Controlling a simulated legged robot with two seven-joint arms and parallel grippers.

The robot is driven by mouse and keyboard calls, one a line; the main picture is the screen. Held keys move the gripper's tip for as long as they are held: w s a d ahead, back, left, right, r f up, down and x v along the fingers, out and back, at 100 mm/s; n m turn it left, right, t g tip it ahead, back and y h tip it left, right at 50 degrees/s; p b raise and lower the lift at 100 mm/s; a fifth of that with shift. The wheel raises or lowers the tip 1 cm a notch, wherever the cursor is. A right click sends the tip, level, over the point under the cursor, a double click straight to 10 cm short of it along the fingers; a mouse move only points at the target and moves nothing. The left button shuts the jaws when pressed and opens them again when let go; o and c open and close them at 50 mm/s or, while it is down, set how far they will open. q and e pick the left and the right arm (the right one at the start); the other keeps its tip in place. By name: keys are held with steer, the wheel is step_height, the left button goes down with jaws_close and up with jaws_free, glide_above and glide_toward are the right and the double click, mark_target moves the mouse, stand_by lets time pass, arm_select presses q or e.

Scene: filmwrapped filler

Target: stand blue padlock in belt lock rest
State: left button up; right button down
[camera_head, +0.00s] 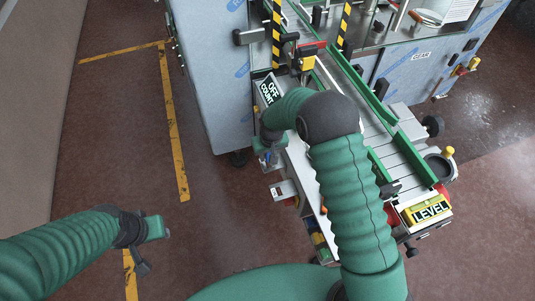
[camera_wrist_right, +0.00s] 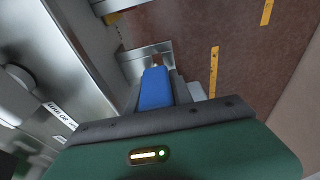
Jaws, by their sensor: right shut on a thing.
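The blue padlock (camera_wrist_right: 156,88) is between the fingers of my right gripper (camera_wrist_right: 157,92) in the right wrist view; only its blue body shows clearly. In the head view the right gripper (camera_head: 266,150) reaches down beside the left side of the conveyor, with a small bit of blue at its tip. A pale metal bracket (camera_wrist_right: 146,54) lies just beyond the padlock in the wrist view; I cannot tell whether it is the belt lock rest or whether the padlock touches it. My left gripper (camera_head: 148,236) hangs over the floor, apart from everything; its finger opening is unclear.
The conveyor (camera_head: 395,150) with green rails runs under my right arm. An OFF COUNT sign (camera_head: 268,90) is close to the right gripper. A small white bracket (camera_head: 284,190) juts out below it. A yellow LEVEL sign (camera_head: 427,210) is at the conveyor's near end. Floor at left is clear.

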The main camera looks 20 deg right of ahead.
steer(key=shift+f+b, duration=0.5)
steer(key=shift+f, duration=0.25)
steer(key=shift+r, duration=0.1)
steer(key=shift+r+p, duration=0.45)
steer(key=shift+r, duration=0.05)
steer(key=shift+a, duration=0.1)
stand_by(1.0)
steer(key=shift+f+b, duration=0.3)
steer(key=shift+f, duration=0.35)
steer(key=c, duration=1.1)
jaws_free()
steer(key=shift+o, duration=0.2)
steer(key=shift+r, duration=0.1)
